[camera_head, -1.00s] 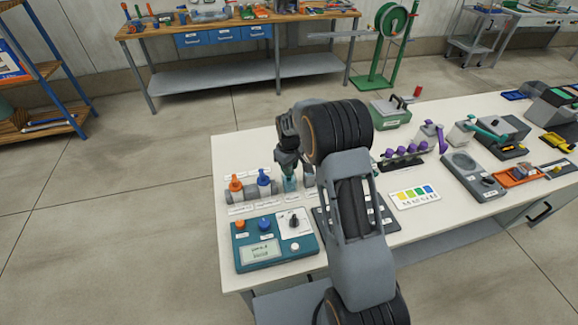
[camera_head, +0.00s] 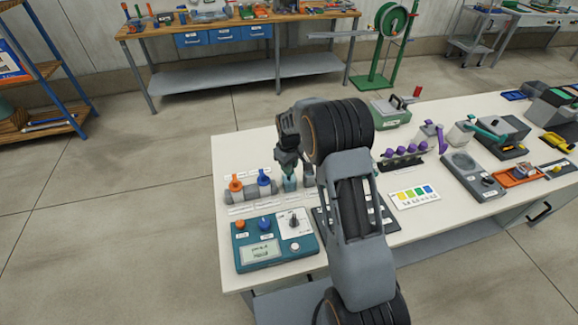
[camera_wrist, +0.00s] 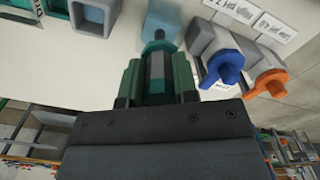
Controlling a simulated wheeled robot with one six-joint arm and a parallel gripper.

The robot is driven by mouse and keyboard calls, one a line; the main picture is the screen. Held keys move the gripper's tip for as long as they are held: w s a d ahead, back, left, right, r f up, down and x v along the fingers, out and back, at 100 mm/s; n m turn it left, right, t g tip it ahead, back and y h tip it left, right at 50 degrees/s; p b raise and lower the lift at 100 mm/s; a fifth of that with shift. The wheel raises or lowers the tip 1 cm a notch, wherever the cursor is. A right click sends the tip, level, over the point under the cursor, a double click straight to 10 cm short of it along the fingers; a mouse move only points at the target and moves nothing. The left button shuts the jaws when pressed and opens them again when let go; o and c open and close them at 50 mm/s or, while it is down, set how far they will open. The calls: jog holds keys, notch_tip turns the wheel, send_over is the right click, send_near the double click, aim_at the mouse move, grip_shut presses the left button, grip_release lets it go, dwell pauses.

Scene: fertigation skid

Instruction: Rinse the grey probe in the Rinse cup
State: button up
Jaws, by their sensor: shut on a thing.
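My gripper (camera_wrist: 157,82) has green fingers shut on the grey probe (camera_wrist: 156,68), which shows between them in the wrist view. The probe points down toward a teal see-through cup (camera_wrist: 163,14), likely the Rinse cup. Its lower end lines up with the cup mouth; how deep it sits is hard to tell. In the head view my gripper (camera_head: 288,164) is right above the teal cup (camera_head: 289,184), near the bench's left end. The cup's label is too small to read.
Orange (camera_head: 236,184) and blue (camera_head: 264,178) capped probes stand in grey holders left of the cup. An open square grey holder (camera_wrist: 92,14) is on its other side. A teal meter box (camera_head: 262,252) with knobs and a display sits in front. My arm hides part of the bench.

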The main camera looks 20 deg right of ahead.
jog(key=shift+f, duration=0.1)
jog(key=shift+f+b, duration=0.65)
jog(key=shift+f, duration=0.05)
jog(key=shift+r, duration=0.15)
jog(key=shift+r+p, duration=0.5)
jog(key=shift+r, duration=0.15)
jog(key=shift+f, duration=0.15)
jog(key=shift+f+b, duration=0.7)
jog(key=shift+r, duration=0.2)
jog(key=shift+r+p, duration=2.75)
jog(key=shift+r, duration=1.35)
